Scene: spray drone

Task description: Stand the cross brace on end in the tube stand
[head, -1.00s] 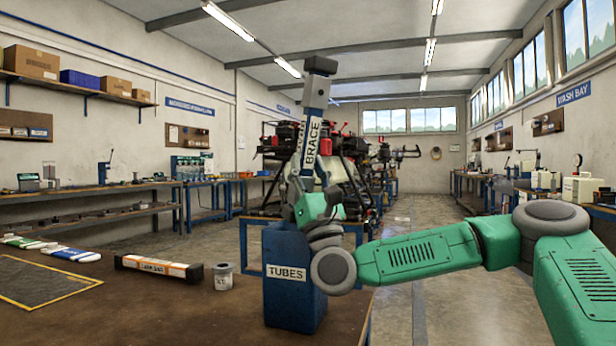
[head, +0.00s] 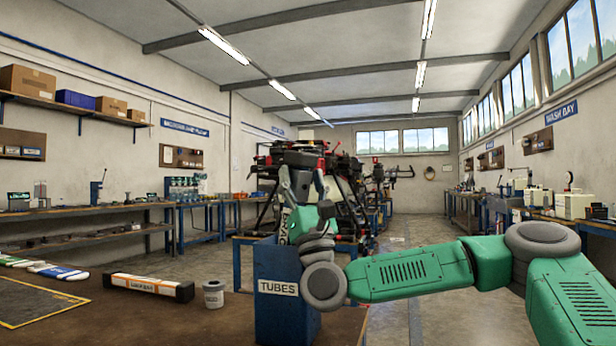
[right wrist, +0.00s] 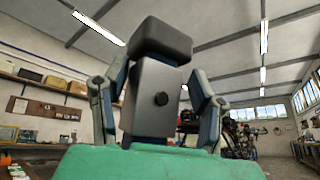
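The cross brace (head: 300,183) stands roughly upright, a grey bar with a dark end cap at the top. Its lower part goes down into the blue tube stand (head: 262,309) marked TUBES; how deep it reaches is hidden. Its BRACE label shows only partly behind my right gripper (head: 301,176). The right fingers are spread on both sides of the brace near its top. In the right wrist view the brace (right wrist: 150,82) and its cap stand between the spread fingers (right wrist: 159,75), with a gap at the right finger. My left gripper is out of view.
On the brown table (head: 120,322) lie a white-and-orange tube (head: 146,285), a small grey cup (head: 213,293), a dark mat (head: 35,301) and several coloured packs (head: 48,269). A large drone (head: 330,180) stands behind the tube stand. Floor to the right is open.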

